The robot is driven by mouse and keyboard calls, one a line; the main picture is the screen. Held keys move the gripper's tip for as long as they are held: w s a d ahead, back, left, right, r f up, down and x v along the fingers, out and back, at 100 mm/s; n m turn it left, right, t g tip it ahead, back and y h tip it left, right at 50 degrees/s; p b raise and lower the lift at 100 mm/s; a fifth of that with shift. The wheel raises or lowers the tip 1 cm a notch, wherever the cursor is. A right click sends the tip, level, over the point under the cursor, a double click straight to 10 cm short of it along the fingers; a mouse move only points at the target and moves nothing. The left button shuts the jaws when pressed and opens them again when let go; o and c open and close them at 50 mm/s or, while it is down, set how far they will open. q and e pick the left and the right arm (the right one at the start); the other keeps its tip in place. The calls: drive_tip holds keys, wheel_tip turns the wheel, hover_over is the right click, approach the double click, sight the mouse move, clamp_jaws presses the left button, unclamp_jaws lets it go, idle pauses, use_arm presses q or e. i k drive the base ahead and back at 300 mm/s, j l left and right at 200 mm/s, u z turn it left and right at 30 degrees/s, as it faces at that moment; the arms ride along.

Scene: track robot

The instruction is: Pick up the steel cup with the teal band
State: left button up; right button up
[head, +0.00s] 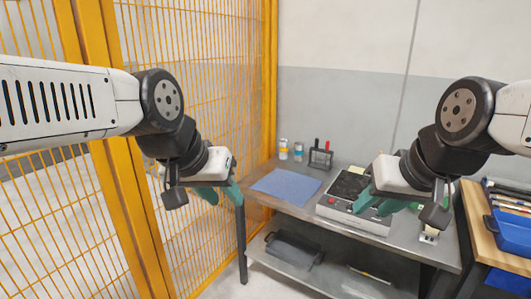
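The steel cup with the teal band (298,152) appears as a small upright cylinder at the back left of the grey metal table (407,235). A similar cylinder with an orange-yellow band (283,149) stands just left of it. My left gripper (222,194) is open and empty, with teal fingers apart, left of the table edge and nearer to me than the cup. My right gripper (374,206) is in front of the panel box on the right of the table. Its fingers look apart, and I see nothing between them.
A blue mat (286,186) lies in front of the cups. A rack with red and black handles (321,157) stands right of them. A panel box (335,211) sits further right. A yellow mesh fence (190,90) rises at left. A wooden bench with a blue bin (512,233) is at right.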

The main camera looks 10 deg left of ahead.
sight(299, 146)
drive_tip(key=i+j+z, duration=0.15)
drive_tip(key=i, duration=0.35)
drive_tip(key=i+j+z, duration=0.2)
drive_tip(key=i, duration=0.3)
